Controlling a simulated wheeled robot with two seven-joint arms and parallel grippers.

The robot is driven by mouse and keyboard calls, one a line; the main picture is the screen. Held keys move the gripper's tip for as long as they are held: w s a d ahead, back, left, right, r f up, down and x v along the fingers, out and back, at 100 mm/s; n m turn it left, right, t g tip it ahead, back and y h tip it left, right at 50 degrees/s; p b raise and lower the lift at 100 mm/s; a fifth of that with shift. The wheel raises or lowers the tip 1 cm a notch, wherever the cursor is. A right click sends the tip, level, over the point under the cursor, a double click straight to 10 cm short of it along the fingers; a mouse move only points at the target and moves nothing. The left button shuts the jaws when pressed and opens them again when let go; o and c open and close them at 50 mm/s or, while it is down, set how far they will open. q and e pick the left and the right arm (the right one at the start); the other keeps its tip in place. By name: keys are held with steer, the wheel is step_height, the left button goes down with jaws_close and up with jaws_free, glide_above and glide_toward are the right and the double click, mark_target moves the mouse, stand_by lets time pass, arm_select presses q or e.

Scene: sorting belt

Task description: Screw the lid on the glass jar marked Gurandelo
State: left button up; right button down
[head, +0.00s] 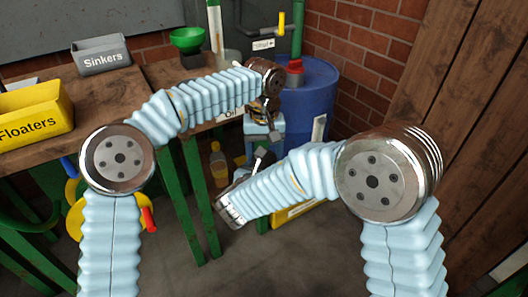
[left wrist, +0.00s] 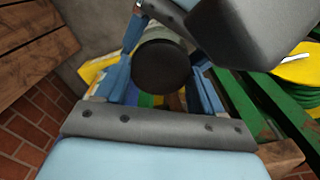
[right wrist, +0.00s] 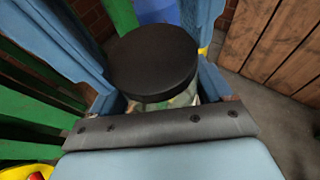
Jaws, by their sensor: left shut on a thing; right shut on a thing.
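A round black lid (left wrist: 162,66) sits between the fingers of my left gripper (head: 262,132), which is shut on it. The lid (right wrist: 153,60) also shows from above in the right wrist view, over the glass jar (right wrist: 184,97). My right gripper (head: 257,164) is shut on the jar from the side. The lid lies right over the jar's mouth; I cannot tell whether its thread is engaged. The jar is mostly hidden under the lid, and no name on it can be read. In the head view the grippers hide both.
A yellow Floaters bin (head: 32,112) and a grey Sinkers bin (head: 103,56) stand on wooden tables at the left. A green bowl (head: 187,39) is farther back. A blue barrel (head: 308,100) stands behind the grippers. A bottle (head: 218,163) is below. The floor at front is clear.

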arm_select(q)
steer(key=m, duration=0.7)
steer(key=shift+m, duration=0.3)
steer(key=m, duration=0.5)
steer(key=o, duration=1.2)
steer(key=shift+r, duration=2.3)
steer(key=n, duration=0.1)
steer(key=r+n, duration=0.1)
steer(key=n, duration=0.3)
steer(key=shift+r, duration=0.4)
steer(key=n, duration=0.2)
steer(key=r+n, duration=0.1)
steer(key=n, duration=0.1)
steer(key=shift+r, duration=0.2)
